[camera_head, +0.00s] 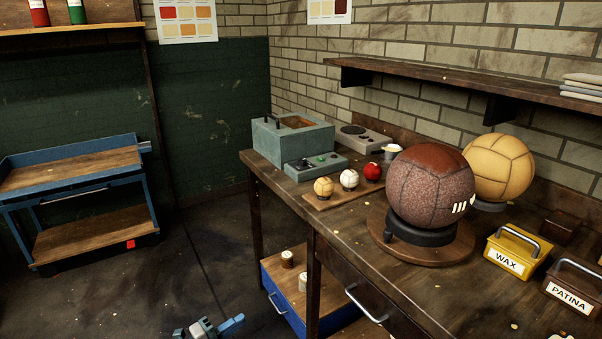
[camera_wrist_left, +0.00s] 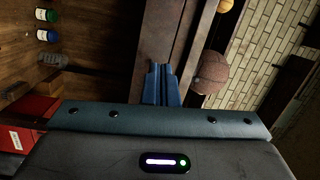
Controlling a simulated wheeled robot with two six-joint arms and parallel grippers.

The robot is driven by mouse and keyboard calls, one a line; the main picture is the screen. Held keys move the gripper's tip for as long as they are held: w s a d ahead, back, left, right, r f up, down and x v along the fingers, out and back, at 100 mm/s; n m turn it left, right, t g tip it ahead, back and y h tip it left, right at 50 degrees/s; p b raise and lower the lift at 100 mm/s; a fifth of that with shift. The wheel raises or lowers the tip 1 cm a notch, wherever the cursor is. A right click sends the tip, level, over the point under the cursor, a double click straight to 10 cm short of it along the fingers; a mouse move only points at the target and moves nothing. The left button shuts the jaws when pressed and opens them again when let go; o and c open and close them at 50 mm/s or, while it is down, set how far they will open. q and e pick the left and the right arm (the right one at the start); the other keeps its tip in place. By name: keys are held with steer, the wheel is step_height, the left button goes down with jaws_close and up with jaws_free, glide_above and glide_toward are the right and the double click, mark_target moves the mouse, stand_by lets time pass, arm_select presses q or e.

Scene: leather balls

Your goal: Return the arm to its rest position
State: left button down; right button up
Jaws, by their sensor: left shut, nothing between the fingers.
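My left gripper (camera_head: 232,325) shows at the bottom edge of the head view, low over the dark floor and left of the workbench. Most of its arm is cut off by the frame. In the left wrist view its two blue fingers (camera_wrist_left: 161,84) lie together, shut and empty, with the bench edge beyond them. My right gripper is not in view. A brown leather ball (camera_head: 431,186) sits on a dark ring on a round wooden stand; it also shows in the left wrist view (camera_wrist_left: 210,72). A tan ball (camera_head: 499,167) stands behind it.
The wooden workbench (camera_head: 340,222) also holds a grey-blue machine (camera_head: 291,139), small balls on a board, a yellow WAX box (camera_head: 515,251) and a brown PATINA box (camera_head: 575,285). A blue cart (camera_head: 75,190) stands at left. The floor (camera_head: 200,260) between is clear.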

arm_select(q)
steer(key=s+a+f+n+y+p, duration=0.1)
steer(key=s+a+f+n+y, duration=0.4)
steer(key=f, duration=0.3)
steer(key=s+a+f+n+y+p, duration=0.1)
steer(key=s+a+f+n+y, duration=0.35)
steer(key=f+n, duration=0.35)
steer(key=s+a+f+n+y+p, duration=0.2)
steer(key=s+a+f+n+y, duration=0.25)
steer(key=f, duration=0.45)
steer(key=s+f+n+g, duration=0.4)
steer(key=s+f, duration=0.3)
steer(key=s, duration=1)
steer(key=s+f+n+g+p, duration=0.1)
steer(key=s+f+n+g, duration=0.3)
steer(key=s, duration=1.2)
step_height(320, 180, down, 4)
steer(key=g, duration=0.2)
steer(key=shift+s+g+y+p, duration=0.3)
steer(key=shift+s+g+y, duration=0.1)
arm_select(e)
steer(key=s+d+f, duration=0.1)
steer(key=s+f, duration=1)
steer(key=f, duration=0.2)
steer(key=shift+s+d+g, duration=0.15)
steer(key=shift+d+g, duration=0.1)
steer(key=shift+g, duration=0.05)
